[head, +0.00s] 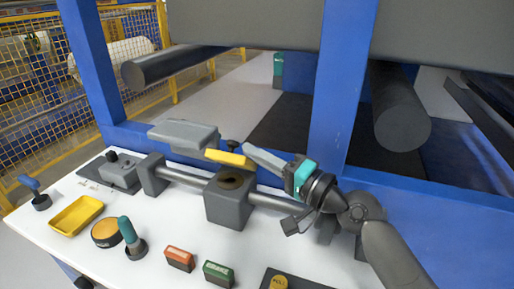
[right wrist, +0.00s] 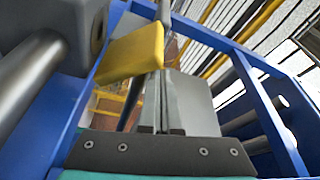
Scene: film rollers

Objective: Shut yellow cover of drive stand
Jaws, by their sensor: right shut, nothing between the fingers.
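The yellow cover (head: 229,158) stands raised at the back of the grey drive stand block (head: 228,207), clear of its top. The dark round opening in the top of the block is uncovered. My right gripper (head: 247,149) is shut and empty, with its fingertips beside the right end of the cover. In the right wrist view the cover (right wrist: 132,54) lies just left of the shut fingers (right wrist: 163,25). I cannot tell whether they touch it. My left gripper is not in view.
A grey housing (head: 183,133) sits behind and left of the cover. A blue upright (head: 340,90) rises behind my right gripper. A yellow tray (head: 76,215), a teal-handled lever (head: 128,233) and buttons occupy the front.

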